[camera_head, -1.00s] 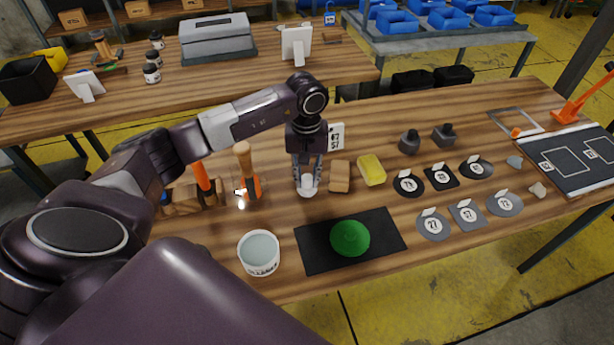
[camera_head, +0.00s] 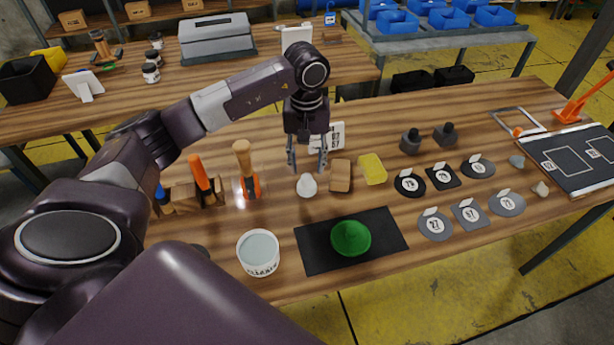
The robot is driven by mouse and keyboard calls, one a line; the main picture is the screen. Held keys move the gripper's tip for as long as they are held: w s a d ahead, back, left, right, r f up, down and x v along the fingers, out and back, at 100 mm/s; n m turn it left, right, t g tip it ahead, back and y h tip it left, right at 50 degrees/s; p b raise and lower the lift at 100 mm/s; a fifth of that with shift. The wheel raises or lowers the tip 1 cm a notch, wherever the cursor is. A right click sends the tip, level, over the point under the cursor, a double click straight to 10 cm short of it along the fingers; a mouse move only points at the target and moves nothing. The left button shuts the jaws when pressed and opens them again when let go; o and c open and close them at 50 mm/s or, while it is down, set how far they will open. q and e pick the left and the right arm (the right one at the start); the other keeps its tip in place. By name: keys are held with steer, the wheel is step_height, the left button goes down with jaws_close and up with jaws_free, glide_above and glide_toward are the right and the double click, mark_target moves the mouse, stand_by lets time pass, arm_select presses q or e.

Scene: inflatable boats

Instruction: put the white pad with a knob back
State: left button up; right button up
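The white pad with a knob (camera_head: 307,185) stands on the wooden workbench, left of a brown block (camera_head: 340,176). My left gripper (camera_head: 307,169) is just above and behind it, with its two fingers spread apart and nothing between them. The pad is small in the picture, and its knob is hard to make out. My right gripper is not in view.
A yellow sponge (camera_head: 373,169) lies right of the brown block. In front are a black mat (camera_head: 313,251) with a green round object (camera_head: 351,238) and a white cup (camera_head: 258,253). Orange-handled tools (camera_head: 199,174) stand at left. Numbered patches (camera_head: 435,226) lie at right.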

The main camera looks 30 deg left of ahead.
mark_target(307, 177)
arm_select(q)
step_height(307, 177, up, 7)
steer(key=b, duration=0.1)
steer(key=shift+f, duration=0.15)
